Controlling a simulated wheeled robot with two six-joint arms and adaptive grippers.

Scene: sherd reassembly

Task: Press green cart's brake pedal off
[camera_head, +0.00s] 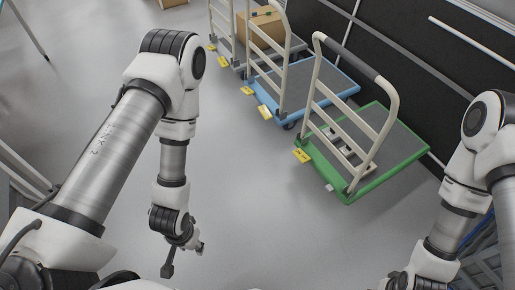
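The green cart (408,138) stands on the floor at the right, with a grey deck and an upright beige handle frame (385,118) at its near left end. On that end are a yellow piece (302,156) low at the left corner and a small pale grey piece (330,187) to its right. I cannot tell which is the brake pedal, or its position. My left gripper (184,260) hangs at the lower middle, left of the cart and apart from it. Its fingers look spread and empty. My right arm's wrist shows at the bottom right; its fingers are outside the picture.
A blue cart (340,88) stands behind and left of the green one, with yellow pieces at its near end. A dark wall (425,70) runs behind the carts. The grey floor (255,200) before them is clear.

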